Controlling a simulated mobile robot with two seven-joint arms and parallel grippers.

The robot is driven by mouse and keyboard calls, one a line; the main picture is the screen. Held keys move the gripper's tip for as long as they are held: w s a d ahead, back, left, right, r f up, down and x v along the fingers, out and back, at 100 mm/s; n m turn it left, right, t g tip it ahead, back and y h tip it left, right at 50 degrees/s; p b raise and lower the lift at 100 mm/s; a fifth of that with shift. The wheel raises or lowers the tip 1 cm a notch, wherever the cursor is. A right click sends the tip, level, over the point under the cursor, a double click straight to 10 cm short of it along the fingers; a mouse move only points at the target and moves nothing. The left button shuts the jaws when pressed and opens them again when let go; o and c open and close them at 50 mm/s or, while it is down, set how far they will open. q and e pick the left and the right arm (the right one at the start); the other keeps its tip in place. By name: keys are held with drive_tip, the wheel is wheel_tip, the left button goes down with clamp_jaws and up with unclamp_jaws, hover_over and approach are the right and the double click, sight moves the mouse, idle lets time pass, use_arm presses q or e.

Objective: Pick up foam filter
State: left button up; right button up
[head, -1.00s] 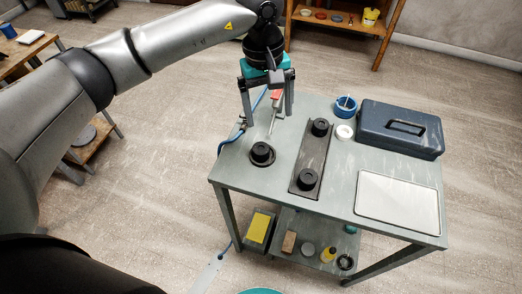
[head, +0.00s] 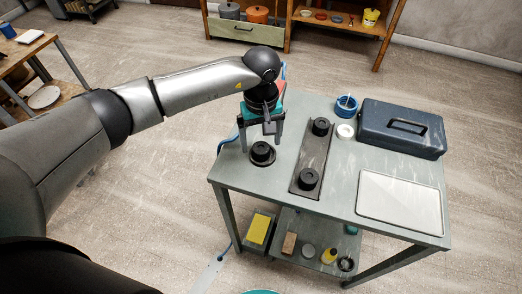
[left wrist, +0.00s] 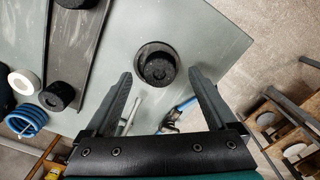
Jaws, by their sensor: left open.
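A black round foam filter (head: 262,151) sits on a dark round dish at the left part of the grey table (head: 240,175). In the left wrist view the foam filter (left wrist: 158,67) lies just beyond and between my fingertips, not touched by them. Two similar black round pieces, a far one (head: 320,127) and a near one (head: 308,180), stand on a long dark tray (head: 314,155). My left gripper (head: 261,142) is open and empty, just above and behind the foam filter. My right gripper is not in view.
A blue toolbox (head: 403,128), a white-grey panel (head: 398,202), a white ring (head: 345,131) and a blue coil (head: 346,106) are on the right side. A blue hose and a tool (left wrist: 175,117) lie near the left edge. The lower shelf holds a yellow block (head: 258,229).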

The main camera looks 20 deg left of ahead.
sight(261, 148)
use_arm(q)
drive_tip(key=shift+f, duration=1.55)
drive_tip(key=shift+c, duration=0.2)
clamp_jaws()
drive_tip(key=shift+r, duration=0.1)
